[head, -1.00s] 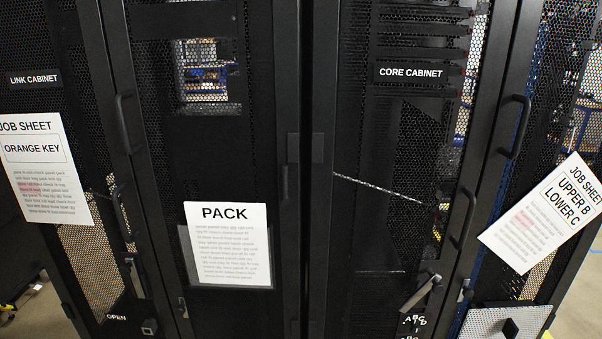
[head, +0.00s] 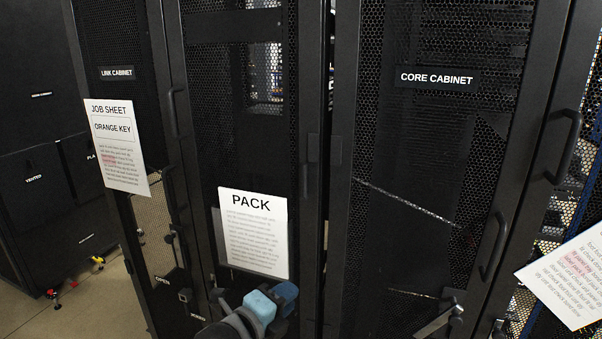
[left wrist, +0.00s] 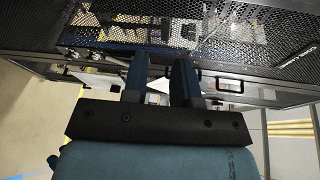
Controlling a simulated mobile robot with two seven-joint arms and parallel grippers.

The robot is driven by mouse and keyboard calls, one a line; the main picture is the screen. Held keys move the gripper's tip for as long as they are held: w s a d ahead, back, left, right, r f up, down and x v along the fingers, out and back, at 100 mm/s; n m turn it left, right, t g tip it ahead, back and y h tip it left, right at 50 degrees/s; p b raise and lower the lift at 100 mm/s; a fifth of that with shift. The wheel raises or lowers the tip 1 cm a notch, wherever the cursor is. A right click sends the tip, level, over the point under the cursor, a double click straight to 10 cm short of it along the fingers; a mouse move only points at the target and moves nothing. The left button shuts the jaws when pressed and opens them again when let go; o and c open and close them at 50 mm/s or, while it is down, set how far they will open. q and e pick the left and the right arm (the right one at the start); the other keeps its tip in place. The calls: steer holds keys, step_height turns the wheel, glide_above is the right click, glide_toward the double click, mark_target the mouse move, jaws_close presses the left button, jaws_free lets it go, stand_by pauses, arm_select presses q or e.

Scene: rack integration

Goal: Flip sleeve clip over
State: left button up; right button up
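I cannot make out a sleeve clip in either view. My left gripper (head: 268,301), blue and grey, shows at the bottom of the head view, just below the PACK sheet and in front of the cabinet doors. In the left wrist view its two dark blue fingers (left wrist: 161,84) stand apart. A small white patch shows between them, seemingly part of the background beyond; I see nothing clearly held. My right gripper is not in view.
Black mesh doors of the link cabinet (head: 120,45) and core cabinet (head: 420,130) fill the front. The PACK sheet (head: 253,235) and orange key job sheet (head: 117,150) hang on them. Door handles (head: 492,248) stick out. Open floor (head: 75,300) shows at lower left.

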arm_select(q)
steer(key=w+r+m+t, duration=0.1)
steer(key=w+r+m, duration=0.3)
steer(key=r+m, duration=0.5)
steer(key=m+t, duration=0.2)
steer(key=m, duration=0.4)
glide_toward(302, 169)
steer(key=shift+y, duration=0.4)
steer(key=p+x, duration=0.2)
steer(key=x, duration=0.7)
steer(key=shift+s+d+r, duration=0.15)
steer(key=shift+d+r, duration=0.05)
jaws_close()
steer(key=shift+a, duration=0.1)
